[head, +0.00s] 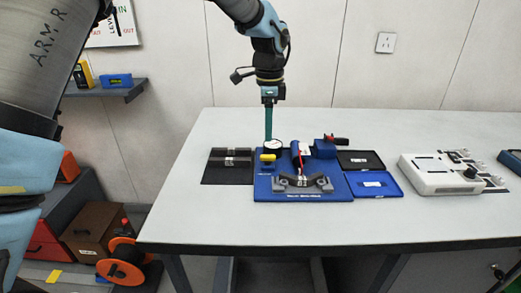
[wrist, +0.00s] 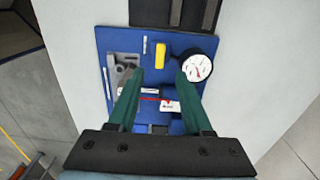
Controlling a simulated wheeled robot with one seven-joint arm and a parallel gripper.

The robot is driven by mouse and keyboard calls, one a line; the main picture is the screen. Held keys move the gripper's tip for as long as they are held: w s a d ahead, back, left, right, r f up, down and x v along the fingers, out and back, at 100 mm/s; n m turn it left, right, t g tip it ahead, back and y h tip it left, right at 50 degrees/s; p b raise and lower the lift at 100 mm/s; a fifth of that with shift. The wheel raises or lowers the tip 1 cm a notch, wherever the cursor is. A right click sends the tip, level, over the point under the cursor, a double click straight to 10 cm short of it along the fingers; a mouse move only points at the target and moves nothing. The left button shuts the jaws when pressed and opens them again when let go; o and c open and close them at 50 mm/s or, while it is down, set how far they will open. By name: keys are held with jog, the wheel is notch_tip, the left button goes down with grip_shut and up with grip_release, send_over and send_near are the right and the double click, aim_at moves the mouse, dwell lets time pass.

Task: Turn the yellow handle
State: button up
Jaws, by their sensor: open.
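The yellow handle (head: 267,157) sits at the left side of the blue base plate (head: 262,188) on the table. In the wrist view the yellow handle (wrist: 160,56) is upright in the picture, ahead of my fingertips and roughly between their lines. My gripper (head: 268,138) points down behind the handle in the head view, close to the round gauge. In the wrist view my gripper (wrist: 158,76) has its green fingers apart with nothing held between them. The right fingertip appears next to the white-faced gauge (wrist: 198,68).
A grey curved bracket (head: 302,184) lies at the plate's front. A red-and-white part (head: 300,152) and a blue block (head: 325,149) stand at the back. A dark plate (head: 227,166) lies left, an open blue case (head: 374,184) right. The table's front left is clear.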

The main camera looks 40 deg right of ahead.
aim_at(268, 156)
notch_tip(268, 156, down, 8)
jog(key=shift+p, duration=0.95)
grip_shut()
